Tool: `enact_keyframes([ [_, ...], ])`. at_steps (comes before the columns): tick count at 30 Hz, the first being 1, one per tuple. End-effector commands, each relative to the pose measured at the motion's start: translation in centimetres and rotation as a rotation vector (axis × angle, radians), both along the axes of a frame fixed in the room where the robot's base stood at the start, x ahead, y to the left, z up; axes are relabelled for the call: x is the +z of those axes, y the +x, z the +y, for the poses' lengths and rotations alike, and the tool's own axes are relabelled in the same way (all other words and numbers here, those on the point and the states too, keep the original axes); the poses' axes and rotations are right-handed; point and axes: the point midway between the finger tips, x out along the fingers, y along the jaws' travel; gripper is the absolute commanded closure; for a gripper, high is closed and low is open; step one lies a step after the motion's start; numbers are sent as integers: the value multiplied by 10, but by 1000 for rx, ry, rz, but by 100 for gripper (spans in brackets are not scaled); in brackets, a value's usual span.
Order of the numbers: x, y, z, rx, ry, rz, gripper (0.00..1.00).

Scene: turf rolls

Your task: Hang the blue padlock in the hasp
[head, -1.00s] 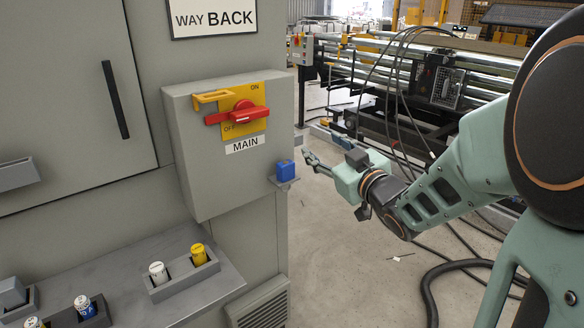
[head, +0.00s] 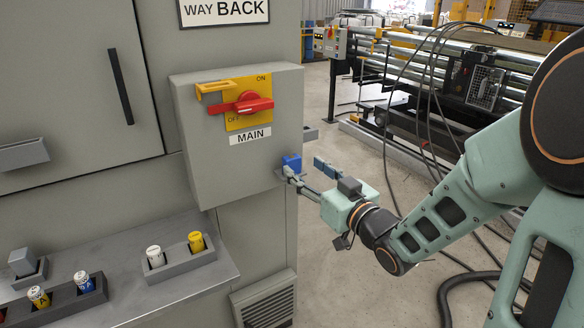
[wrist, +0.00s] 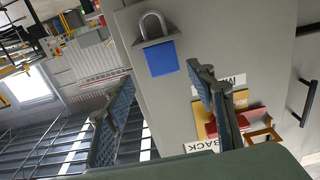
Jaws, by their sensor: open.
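The blue padlock (head: 291,162) sits on a small grey bracket on the right side of the grey switch box. In the wrist view the padlock (wrist: 162,59) shows its blue body and grey shackle, with the bracket (wrist: 157,42) across it. My gripper (head: 303,168) is open just right of the padlock. The yellow hasp (head: 214,87) juts from the yellow plate, above the red switch handle (head: 248,103). It also shows in the wrist view (wrist: 263,136).
The grey switch box (head: 190,150) stands out from the cabinet. Below left, a grey ledge (head: 130,262) carries holders with white, yellow and blue cylinders.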

Motion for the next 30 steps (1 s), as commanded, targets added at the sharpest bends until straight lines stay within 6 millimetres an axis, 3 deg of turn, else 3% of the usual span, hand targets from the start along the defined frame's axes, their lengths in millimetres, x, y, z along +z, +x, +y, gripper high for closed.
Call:
enact_keyframes([
  [15,-1,43,37,0,-1,1,49],
  [23,-1,45,38,-2,-1,1,49],
  [30,-1,45,38,-2,-1,1,76],
])
